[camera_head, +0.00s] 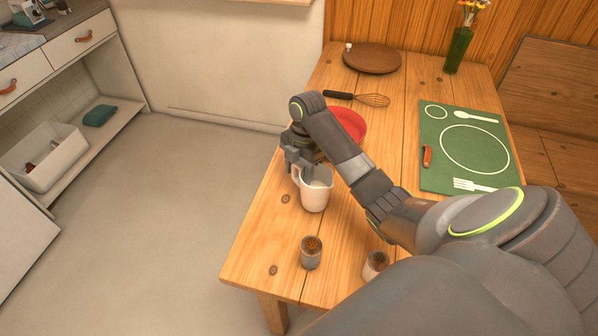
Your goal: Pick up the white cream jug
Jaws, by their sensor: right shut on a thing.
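The white cream jug (315,194) is upright at the left part of the wooden table, near its left edge. My right gripper (302,172) comes down over the jug from above and is shut on it at its rim and handle side. Part of the jug's top is hidden behind the gripper. I cannot tell whether the jug's base touches the table. My left gripper is not in view.

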